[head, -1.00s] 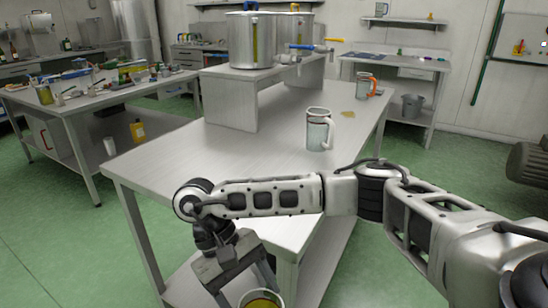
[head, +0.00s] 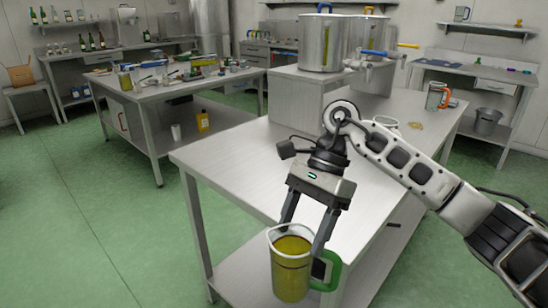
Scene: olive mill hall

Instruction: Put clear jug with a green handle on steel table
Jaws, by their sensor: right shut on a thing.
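The clear jug with a green handle (head: 291,272) hangs upright at the bottom middle of the head view, with yellow-green liquid in it. My right gripper (head: 304,238) points down and is shut on the jug near its rim, with the green handle on the right side. The near steel table (head: 232,152) lies behind the jug, and its bare top is free at the left. In the picture the jug overlaps the table's front side and lower shelf. I cannot tell its exact distance from the edge. My left gripper is not in view.
Steel vats (head: 322,42) with taps stand on a raised stand (head: 292,92) on the near table. A jug with an orange handle (head: 437,96) stands at its far right. Another jug is mostly hidden behind my arm. A cluttered table (head: 155,90) stands left.

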